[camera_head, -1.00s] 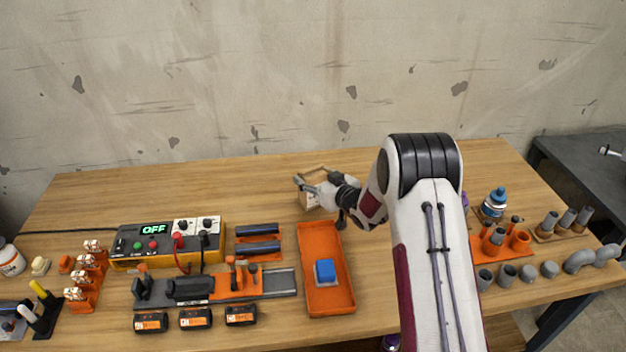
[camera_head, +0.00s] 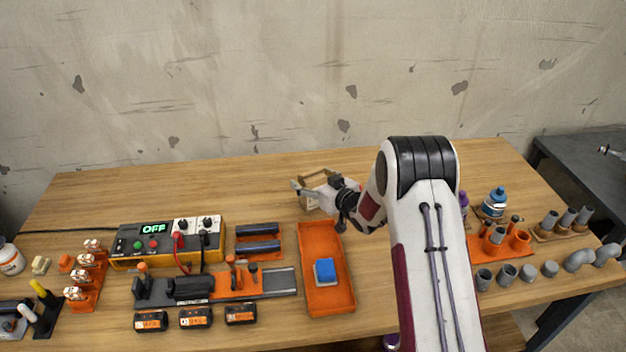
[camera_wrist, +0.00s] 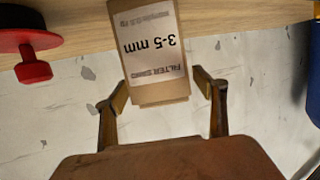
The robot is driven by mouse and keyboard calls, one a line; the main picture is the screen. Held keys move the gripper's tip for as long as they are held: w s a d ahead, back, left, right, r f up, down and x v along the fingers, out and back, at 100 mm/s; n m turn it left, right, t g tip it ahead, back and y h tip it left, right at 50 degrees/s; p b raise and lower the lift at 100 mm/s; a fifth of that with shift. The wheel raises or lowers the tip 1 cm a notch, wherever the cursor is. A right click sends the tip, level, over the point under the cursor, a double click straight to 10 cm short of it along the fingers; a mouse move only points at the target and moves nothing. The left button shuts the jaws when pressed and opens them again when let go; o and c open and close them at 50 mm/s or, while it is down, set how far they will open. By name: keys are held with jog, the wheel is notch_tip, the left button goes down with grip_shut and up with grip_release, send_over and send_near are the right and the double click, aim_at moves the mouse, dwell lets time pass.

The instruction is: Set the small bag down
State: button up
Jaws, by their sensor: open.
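The small bag (camera_wrist: 155,50) is a tan paper bag with a white label reading "FILTER SAND 3-5 mm", upside down in the wrist view. My gripper (camera_wrist: 161,92) is open, with one finger on each side of the bag's folded end and a visible gap on both sides. The bag's far end meets the wooden table at the top of that view; its base is out of frame. In the head view my gripper (camera_head: 312,187) is at the back middle of the table, by a tan shape that it partly covers.
An orange tray (camera_head: 340,290) holding a blue block (camera_head: 325,271) lies just in front of my gripper. A yellow power unit (camera_head: 165,245) stands at the left. A red knob-like thing (camera_wrist: 33,68) and a blue thing (camera_wrist: 314,105) flank the bag in the wrist view.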

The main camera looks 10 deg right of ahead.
jog(key=shift+r, duration=0.2)
jog(key=v, duration=1.2)
dwell(0.9)
jog(key=s+d+r+m+g+h, duration=0.2)
jog(key=s+d+r+h, duration=0.1)
jog(key=s+r, duration=0.45)
jog(key=s+d+r+m+g+h, duration=0.1)
jog(key=s+d+r+h, duration=0.25)
jog(key=s+r, duration=0.45)
jog(key=s+a+r+g, duration=0.1)
jog(key=s+a+g, duration=0.1)
jog(key=s, duration=1.2)
jog(key=s+a+r+m+g, duration=0.1)
jog(key=s+a+r+g, duration=0.1)
jog(key=s, duration=1.2)
jog(key=shift+s+a+m+g+y, duration=0.3)
jog(key=shift+a+g+y, duration=0.1)
jog(key=shift+a, duration=0.45)
